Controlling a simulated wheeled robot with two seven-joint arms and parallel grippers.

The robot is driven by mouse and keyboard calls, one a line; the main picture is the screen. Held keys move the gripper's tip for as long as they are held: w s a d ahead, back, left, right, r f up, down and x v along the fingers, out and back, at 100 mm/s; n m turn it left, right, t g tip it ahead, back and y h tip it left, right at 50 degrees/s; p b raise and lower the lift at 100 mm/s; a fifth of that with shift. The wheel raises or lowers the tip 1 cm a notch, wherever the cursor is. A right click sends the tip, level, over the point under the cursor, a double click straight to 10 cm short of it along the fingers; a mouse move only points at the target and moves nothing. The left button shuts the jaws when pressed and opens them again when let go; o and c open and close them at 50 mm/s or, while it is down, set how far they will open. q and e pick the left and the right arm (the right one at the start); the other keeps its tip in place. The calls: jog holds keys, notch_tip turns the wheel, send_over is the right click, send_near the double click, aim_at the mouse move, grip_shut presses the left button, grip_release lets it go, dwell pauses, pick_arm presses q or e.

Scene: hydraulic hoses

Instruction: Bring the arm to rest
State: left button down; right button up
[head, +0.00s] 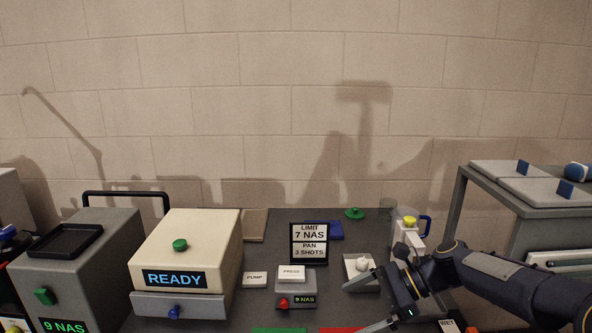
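My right arm (500,277) reaches in from the right edge, low over the right side of the dark bench (345,270). Its gripper (354,309) points left, with the two fingers spread wide apart and nothing seen between them. The upper finger passes in front of a small pale block with a white knob (362,264); I cannot tell whether they touch. My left gripper is not in view.
A cream READY box (195,240) and a grey box (85,252) stand left. A LIMIT sign (309,243), a PRESS unit (291,275) and a PUMP block (254,280) stand mid-bench. A yellow-topped jug (408,228) and a grey shelf (486,196) are right.

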jog(key=s+d+r+n+t+h, duration=0.1)
jog(key=s+d+n+h, duration=0.15)
jog(key=s, duration=0.45)
jog(key=s+d+r+n+t+h, duration=0.1)
jog(key=s+d+r+n+h, duration=0.1)
jog(key=s+n, duration=0.3)
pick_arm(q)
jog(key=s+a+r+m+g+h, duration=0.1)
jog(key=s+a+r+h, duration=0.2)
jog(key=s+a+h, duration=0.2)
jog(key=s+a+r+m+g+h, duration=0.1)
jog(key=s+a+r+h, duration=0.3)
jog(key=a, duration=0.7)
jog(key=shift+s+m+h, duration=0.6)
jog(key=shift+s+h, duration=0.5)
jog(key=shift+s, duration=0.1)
pick_arm(e)
jog(key=s+d+f+n+t+h, duration=0.1)
jog(key=s+f+n, duration=0.2)
jog(key=s, duration=0.4)
jog(key=s+d+f+n+t+h, duration=0.2)
jog(key=s+n, duration=0.3)
jog(key=s, duration=0.3)
jog(key=shift+s+f+t, duration=0.2)
jog(key=shift+f+t, duration=0.1)
jog(key=shift+f, duration=0.1)
